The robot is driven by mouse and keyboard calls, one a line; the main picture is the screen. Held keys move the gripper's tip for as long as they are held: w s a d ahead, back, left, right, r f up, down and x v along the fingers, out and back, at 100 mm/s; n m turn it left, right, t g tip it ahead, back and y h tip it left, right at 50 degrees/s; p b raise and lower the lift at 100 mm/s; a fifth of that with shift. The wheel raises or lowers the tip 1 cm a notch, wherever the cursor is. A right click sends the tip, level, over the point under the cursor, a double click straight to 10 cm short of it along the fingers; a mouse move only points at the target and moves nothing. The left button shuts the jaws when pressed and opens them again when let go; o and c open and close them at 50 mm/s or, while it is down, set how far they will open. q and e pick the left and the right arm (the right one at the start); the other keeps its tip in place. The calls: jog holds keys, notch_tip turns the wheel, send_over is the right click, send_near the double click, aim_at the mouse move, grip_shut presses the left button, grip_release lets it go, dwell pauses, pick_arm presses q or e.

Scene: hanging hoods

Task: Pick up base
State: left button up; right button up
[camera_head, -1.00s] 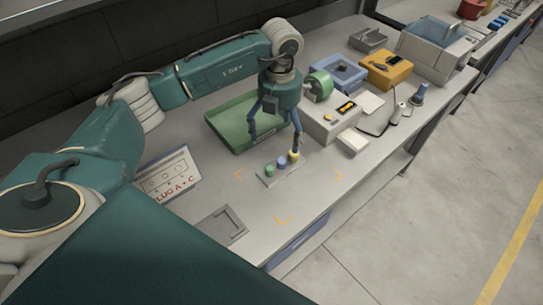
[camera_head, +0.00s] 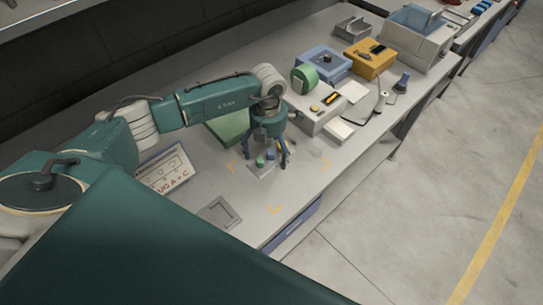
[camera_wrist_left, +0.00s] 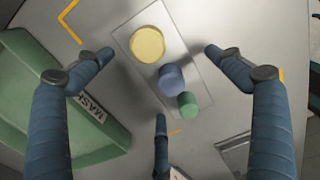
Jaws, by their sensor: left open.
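The base is a thin grey plate (camera_wrist_left: 181,45) carrying a yellow (camera_wrist_left: 147,44), a blue (camera_wrist_left: 171,79) and a green (camera_wrist_left: 187,104) round plug in a row. It lies on the bench. In the head view the plate (camera_head: 254,171) is partly covered by my left gripper (camera_head: 268,160). My left gripper is open above the plate. In the wrist view its three fingers (camera_wrist_left: 158,65) are spread around the plate and hold nothing; whether any tip touches it I cannot tell. My right gripper is not in view.
A green tray (camera_head: 229,127) stands behind the gripper. A sign (camera_head: 166,171) reading "PLUG A + C" stands at left. A recessed square (camera_head: 219,211) lies in front.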

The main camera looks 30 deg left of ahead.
pick_arm(q)
jog(key=c, duration=1.5)
jog(key=shift+w+r, duration=0.1)
jog(key=shift+c, duration=1.3)
